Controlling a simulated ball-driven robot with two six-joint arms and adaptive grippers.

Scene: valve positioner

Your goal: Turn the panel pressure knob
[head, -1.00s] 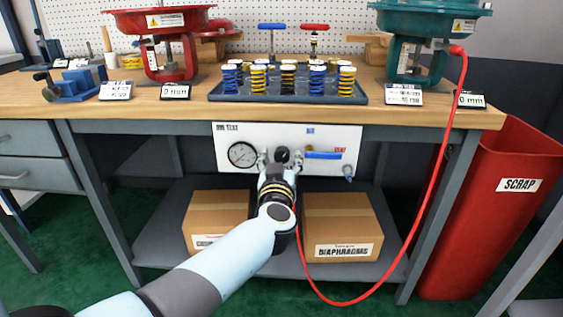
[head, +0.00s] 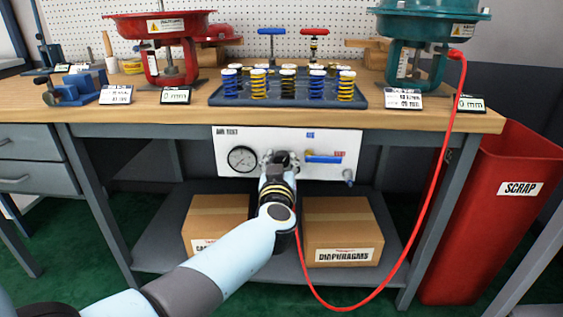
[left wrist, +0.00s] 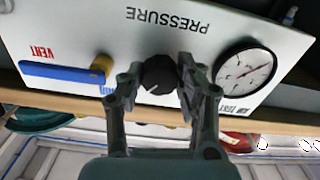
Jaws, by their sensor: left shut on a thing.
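My left gripper (left wrist: 160,82) is shut on the knob, with one finger on each side. In the head view my left gripper (head: 280,160) reaches the panel (head: 225,138) under the bench and mostly hides the knob. A round gauge (head: 242,158) is left of the gripper in the head view; it also shows in the left wrist view (left wrist: 245,72). My right gripper is not in view.
A blue lever (head: 324,158) is just right of the gripper on the panel. A red hose (head: 437,190) hangs from the teal actuator (head: 428,25) and loops under the bench. Cardboard boxes (head: 343,215) stand on the shelf below. A red scrap bin (head: 490,220) is at right.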

